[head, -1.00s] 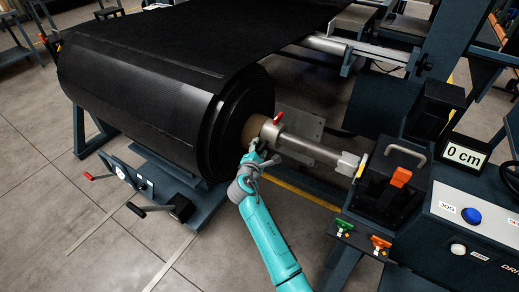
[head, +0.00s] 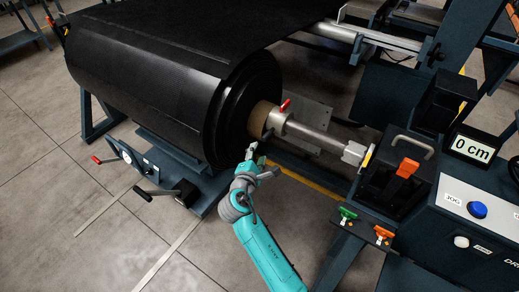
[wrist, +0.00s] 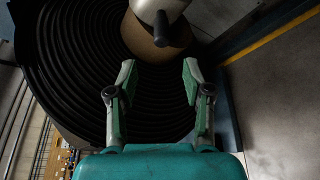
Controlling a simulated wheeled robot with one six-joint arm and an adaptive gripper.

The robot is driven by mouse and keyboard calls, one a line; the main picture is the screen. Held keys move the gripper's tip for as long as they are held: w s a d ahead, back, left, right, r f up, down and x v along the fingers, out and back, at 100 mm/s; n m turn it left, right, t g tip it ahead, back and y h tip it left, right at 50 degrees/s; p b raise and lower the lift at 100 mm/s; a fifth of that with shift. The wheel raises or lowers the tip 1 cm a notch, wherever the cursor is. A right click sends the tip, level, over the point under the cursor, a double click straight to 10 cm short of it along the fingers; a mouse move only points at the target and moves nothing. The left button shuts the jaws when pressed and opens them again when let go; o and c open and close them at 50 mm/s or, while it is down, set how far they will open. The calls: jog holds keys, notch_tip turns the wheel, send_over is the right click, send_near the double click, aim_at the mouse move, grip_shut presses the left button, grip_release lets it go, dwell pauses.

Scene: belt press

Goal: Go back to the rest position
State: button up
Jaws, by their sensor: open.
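My gripper (wrist: 158,85) is open and empty in the wrist view, its two green-padded fingers apart in front of the end of the black belt roll (wrist: 75,60). In the head view my gripper (head: 258,158) is just below and in front of the steel shaft (head: 315,138). A collar with a red handle (head: 285,105) sits on the shaft beside the roll's brown core (head: 258,118). In the wrist view the shaft end and a dark lever knob (wrist: 162,28) lie beyond the fingertips; I see no contact.
The drive station (head: 400,185) with an orange switch, a "0 cm" display (head: 472,148) and a blue jog button (head: 477,210) stands at right. Green and orange handles (head: 365,225) sit on a small shelf. A stand with cranks (head: 150,175) is at left. The floor at lower left is open.

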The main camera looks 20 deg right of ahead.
dwell(0.5)
jog(key=s+a+f+m+y, duration=0.15)
jog(key=s+f, duration=0.25)
jog(key=s, duration=0.4)
jog(key=s+f+m+y, duration=0.1)
jog(key=s+f+y, duration=0.25)
jog(key=s, duration=0.55)
jog(key=s+f+m+y, duration=0.2)
jog(key=s+f, duration=0.3)
jog(key=s, duration=0.3)
jog(key=s+a+r+m+t+y, duration=0.1)
jog(key=s+r+m, duration=0.1)
jog(key=s, duration=0.5)
jog(key=s+a+r+m+y, duration=0.1)
jog(key=s+r+m, duration=0.15)
jog(key=s, duration=0.45)
jog(key=s+r+m+t, duration=0.1)
jog(key=s+r+m, duration=0.6)
jog(key=s+r, duration=0.4)
jog(key=shift+m, duration=0.4)
jog(key=shift+d+r, duration=0.1)
